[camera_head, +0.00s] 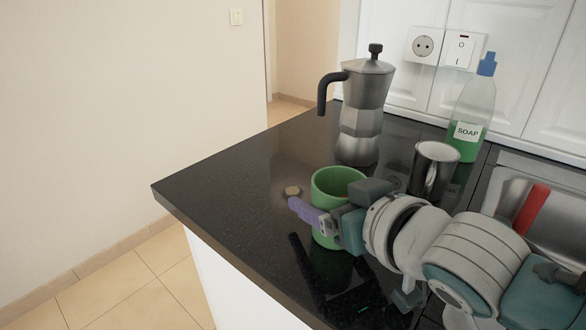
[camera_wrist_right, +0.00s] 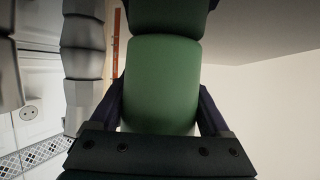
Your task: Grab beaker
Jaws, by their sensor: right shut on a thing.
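A green beaker (camera_head: 337,181) stands upright at the near part of the dark counter in the head view. My right gripper (camera_head: 318,217) comes in from the right and is shut on the beaker, with one finger showing across its front. In the right wrist view the green beaker (camera_wrist_right: 163,82) fills the space between the two fingers of the gripper (camera_wrist_right: 162,112). Part of the beaker is hidden behind the gripper in the head view. My left gripper is in neither view.
A metal moka pot (camera_head: 362,110) stands behind the beaker. A shiny metal cup (camera_head: 433,170) and a soap bottle (camera_head: 471,112) stand to the right, near a sink (camera_head: 506,190). The counter (camera_head: 230,185) is clear to the left, up to its edge.

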